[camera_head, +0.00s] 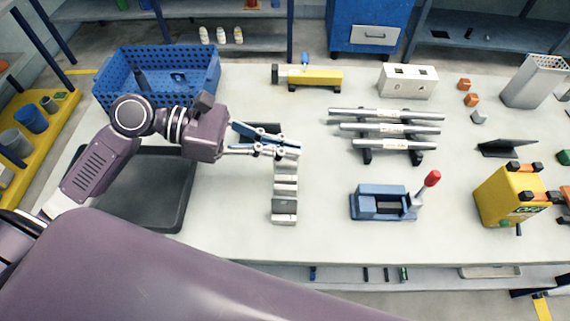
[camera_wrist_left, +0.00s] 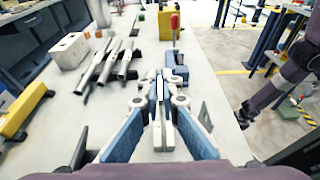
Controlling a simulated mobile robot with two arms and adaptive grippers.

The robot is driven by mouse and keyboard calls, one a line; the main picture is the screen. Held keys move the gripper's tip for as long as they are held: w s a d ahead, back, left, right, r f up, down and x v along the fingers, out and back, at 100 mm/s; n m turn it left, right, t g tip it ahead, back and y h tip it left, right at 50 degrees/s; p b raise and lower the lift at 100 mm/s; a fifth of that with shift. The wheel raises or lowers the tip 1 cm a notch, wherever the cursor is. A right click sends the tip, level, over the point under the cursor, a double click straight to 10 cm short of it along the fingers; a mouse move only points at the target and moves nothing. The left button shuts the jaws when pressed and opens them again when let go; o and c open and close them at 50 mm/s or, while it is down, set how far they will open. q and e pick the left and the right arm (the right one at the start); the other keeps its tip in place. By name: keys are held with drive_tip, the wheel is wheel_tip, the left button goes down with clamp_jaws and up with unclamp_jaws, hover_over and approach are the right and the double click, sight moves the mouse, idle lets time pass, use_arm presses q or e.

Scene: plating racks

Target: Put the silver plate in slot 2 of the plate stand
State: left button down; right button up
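My left gripper (camera_head: 275,146) is over the far end of a pale, narrow plate stand (camera_head: 285,187). In the left wrist view its blue-sided fingers (camera_wrist_left: 160,90) are drawn together around a thin silver plate (camera_wrist_left: 160,88), seen edge-on. The fingers hide most of this plate in the head view. A grey plate (camera_head: 284,206) stands near the stand's near end; it also shows to the right of the fingers in the wrist view (camera_wrist_left: 206,116). I cannot read the slot numbers or tell whether the held plate touches the stand.
A rack of silver bars (camera_head: 385,130) and a blue fixture with a red-knobbed lever (camera_head: 383,202) stand right of the stand. A blue crate (camera_head: 157,80) and a dark tray (camera_head: 160,205) are at the left. The tabletop between stand and fixture is clear.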

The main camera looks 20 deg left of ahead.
sight(285, 166)
use_arm(q)
drive_tip(key=shift+f, duration=2.75)
drive_tip(key=shift+f, duration=0.1)
drive_tip(key=c, duration=2.2)
unclamp_jaws()
drive_tip(key=shift+o, duration=0.2)
drive_tip(key=b+v, duration=0.1)
drive_tip(key=v, duration=1.1)
